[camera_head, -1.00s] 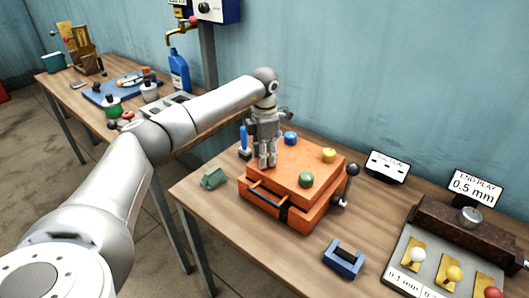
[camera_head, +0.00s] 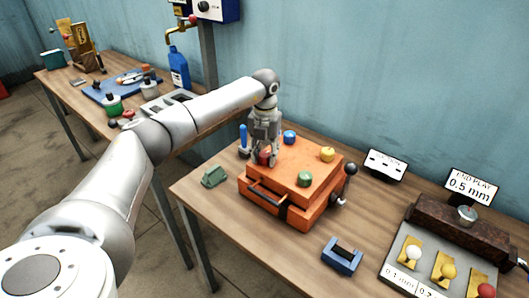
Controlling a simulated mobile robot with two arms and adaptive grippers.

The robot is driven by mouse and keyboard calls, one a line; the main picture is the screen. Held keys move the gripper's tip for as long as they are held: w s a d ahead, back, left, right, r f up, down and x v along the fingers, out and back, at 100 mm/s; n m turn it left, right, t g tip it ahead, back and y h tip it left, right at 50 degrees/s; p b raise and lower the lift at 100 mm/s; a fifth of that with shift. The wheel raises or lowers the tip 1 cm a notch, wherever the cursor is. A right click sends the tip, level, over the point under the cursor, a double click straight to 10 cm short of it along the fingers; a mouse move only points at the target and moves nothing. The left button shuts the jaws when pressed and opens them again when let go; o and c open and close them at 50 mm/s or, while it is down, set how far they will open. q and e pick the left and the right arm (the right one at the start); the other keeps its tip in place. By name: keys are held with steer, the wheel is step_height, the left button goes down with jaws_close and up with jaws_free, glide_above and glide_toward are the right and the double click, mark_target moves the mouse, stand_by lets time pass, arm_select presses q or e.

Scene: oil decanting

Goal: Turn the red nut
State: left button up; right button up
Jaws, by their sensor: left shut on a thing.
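The red nut (camera_head: 265,158) sits on the front left part of the orange box's top, mostly hidden by my gripper. My left gripper (camera_head: 264,161) points down over it, with its fingers shut around it. The orange box (camera_head: 290,206) stands on the near workbench, with a blue nut (camera_head: 290,137), a yellow nut (camera_head: 327,154) and a green nut (camera_head: 305,178) on its top. These three are clear of the gripper. My right gripper is not in view.
A black-knobbed lever (camera_head: 348,180) stands at the box's right side. A blue block (camera_head: 342,256) and a green piece (camera_head: 213,176) lie on the bench. A grey board (camera_head: 409,250) with colored knobs is at right. A blue-handled tool (camera_head: 243,138) is behind the box's left side.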

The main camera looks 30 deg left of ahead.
mark_target(265, 154)
arm_select(q)
steer(key=shift+n, duration=1.1)
steer(key=o, duration=1)
steer(key=shift+r, duration=0.1)
step_height(265, 154, up, 12)
